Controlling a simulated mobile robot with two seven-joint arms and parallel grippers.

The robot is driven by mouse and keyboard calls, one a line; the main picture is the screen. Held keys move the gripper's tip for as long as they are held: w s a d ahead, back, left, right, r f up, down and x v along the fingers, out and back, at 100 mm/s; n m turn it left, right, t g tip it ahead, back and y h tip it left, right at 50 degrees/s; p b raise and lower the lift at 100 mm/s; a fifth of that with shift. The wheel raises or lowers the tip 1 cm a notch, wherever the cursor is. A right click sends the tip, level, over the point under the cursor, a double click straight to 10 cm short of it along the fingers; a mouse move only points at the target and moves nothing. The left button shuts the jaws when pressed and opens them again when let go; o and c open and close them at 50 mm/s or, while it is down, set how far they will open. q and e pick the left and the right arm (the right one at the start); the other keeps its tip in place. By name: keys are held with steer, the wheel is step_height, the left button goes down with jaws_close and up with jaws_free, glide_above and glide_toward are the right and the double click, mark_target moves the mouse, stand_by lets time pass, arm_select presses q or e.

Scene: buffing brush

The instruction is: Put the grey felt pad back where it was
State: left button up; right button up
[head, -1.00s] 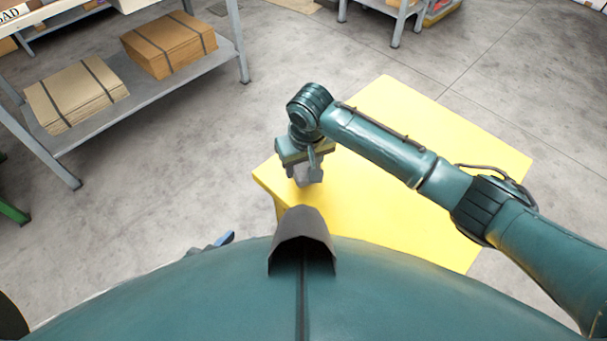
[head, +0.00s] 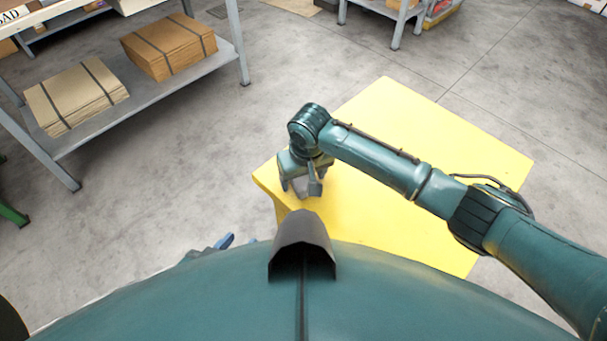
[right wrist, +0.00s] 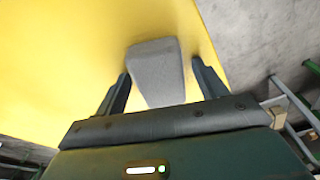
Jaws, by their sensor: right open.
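My right gripper (head: 301,188) hangs over the near left corner of the yellow table (head: 430,150). Its fingers are apart. In the right wrist view, the grey felt pad (right wrist: 157,70) lies between the spread fingers of the right gripper (right wrist: 157,85), with yellow behind it. The near end of the pad is hidden by the gripper body, and I see a gap on both sides.
The rest of the yellow top is bare. A grey metal shelf (head: 160,97) with strapped cardboard stacks (head: 170,45) stands at the left. Another rack (head: 398,28) stands at the back. The concrete floor between them is clear.

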step_height(320, 180, up, 11)
steer(key=s+p, duration=0.1)
steer(key=p, duration=0.1)
steer(key=s+a+f+t+y, duration=0.1)
steer(key=s+a+f+y, duration=0.2)
steer(key=s+f+y, duration=0.15)
steer(key=m+t+y, duration=0.1)
steer(key=m+t, duration=0.1)
steer(key=t, duration=0.4)
glide_toward(306, 182)
steer(key=s+f, duration=0.2)
steer(key=s, duration=0.1)
steer(key=s+f, duration=0.1)
steer(key=shift+s+a, duration=0.25)
steer(key=shift+s, duration=0.1)
steer(key=s+d+t, duration=0.1)
steer(key=d, duration=0.1)
steer(key=s+d+t+h, duration=0.1)
steer(key=s+d, duration=0.2)
steer(key=d, duration=0.2)
steer(key=shift+s+d+t+h, duration=0.1)
steer(key=shift+s+t+h, duration=0.25)
steer(key=shift+t, duration=0.05)
steer(key=shift+s+d+r, duration=0.1)
steer(key=shift+s+d, duration=0.05)
steer(key=shift+d, duration=0.15)
